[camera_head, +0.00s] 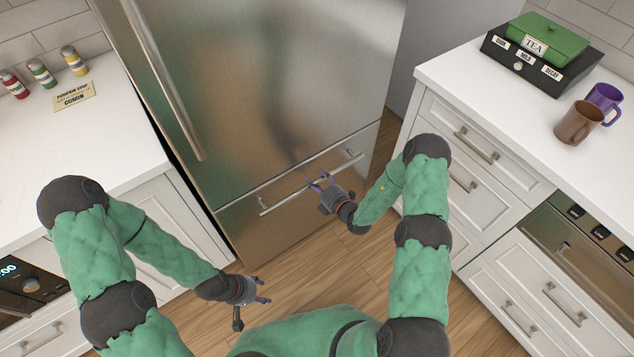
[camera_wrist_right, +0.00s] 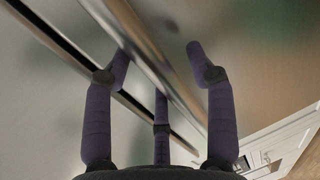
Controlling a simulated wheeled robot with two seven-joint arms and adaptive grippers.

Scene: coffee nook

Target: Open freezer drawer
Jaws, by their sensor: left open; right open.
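The freezer drawer (camera_head: 290,225) is the lower front of the steel fridge, and it looks shut. Its long bar handle (camera_head: 285,201) runs across the top of the drawer. My right gripper (camera_head: 320,181) is at the middle of this handle with its fingers open. In the right wrist view the handle bar (camera_wrist_right: 155,65) passes between the spread fingers (camera_wrist_right: 160,75), with fingers on both sides of it. I cannot tell whether any finger touches the bar. My left gripper (camera_head: 262,289) is open and empty, low over the floor and away from the drawer.
The upper fridge door (camera_head: 270,80) is shut. A counter with spice jars (camera_head: 42,73) stands left. A right counter holds a tea box (camera_head: 545,55), a brown mug (camera_head: 578,122) and a purple mug (camera_head: 604,98). Wooden floor (camera_head: 335,265) before the drawer is clear.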

